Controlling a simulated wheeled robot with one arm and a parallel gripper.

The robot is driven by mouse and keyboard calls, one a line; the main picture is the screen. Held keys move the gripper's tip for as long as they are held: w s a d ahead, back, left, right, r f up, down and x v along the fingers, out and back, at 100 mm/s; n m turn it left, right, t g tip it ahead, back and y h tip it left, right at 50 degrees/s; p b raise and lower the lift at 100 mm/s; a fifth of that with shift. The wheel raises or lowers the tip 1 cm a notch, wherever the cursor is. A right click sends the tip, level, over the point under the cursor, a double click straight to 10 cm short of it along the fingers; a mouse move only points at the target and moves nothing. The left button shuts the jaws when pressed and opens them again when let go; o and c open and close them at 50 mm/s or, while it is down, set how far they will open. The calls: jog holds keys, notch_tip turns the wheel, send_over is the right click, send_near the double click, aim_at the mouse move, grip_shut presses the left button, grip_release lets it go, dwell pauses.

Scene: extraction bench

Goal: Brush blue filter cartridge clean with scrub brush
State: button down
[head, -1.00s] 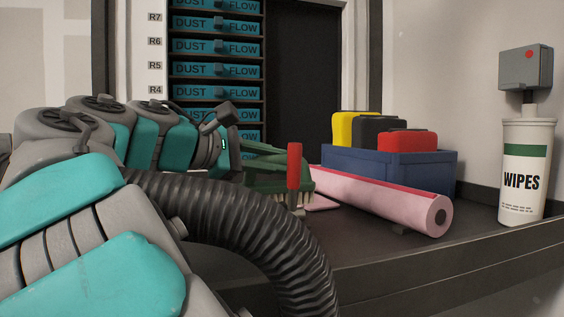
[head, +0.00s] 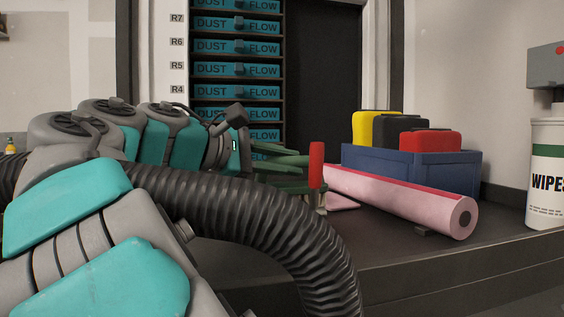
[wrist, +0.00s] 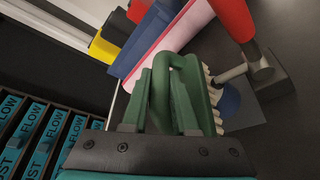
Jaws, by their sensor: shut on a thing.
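My gripper (wrist: 165,105) is shut on the green scrub brush (wrist: 178,62), whose looped handle sits between the fingers in the wrist view. Its pale bristles (wrist: 213,97) show along the right side. In the head view the gripper (head: 278,168) is behind my arm, with only green parts showing past the wrist. A small rounded blue thing (wrist: 229,101), perhaps the blue filter cartridge, lies right beside the bristles, by a grey clamp (wrist: 243,70) with a red handle (head: 316,165). Most of it is hidden, and I cannot tell whether the bristles touch it.
A pink roll (head: 415,200) lies right of the clamp. Behind it stands a blue bin (head: 410,168) with yellow, black and red blocks. A wipes canister (head: 546,175) is at the far right. A rack of DUST FLOW cartridges (head: 237,70) stands behind.

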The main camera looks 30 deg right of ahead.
jog(key=shift+s+d+f, duration=0.15)
jog(key=shift+d+f, duration=0.05)
jog(key=shift+d, duration=0.45)
jog(key=shift+r, duration=3.1)
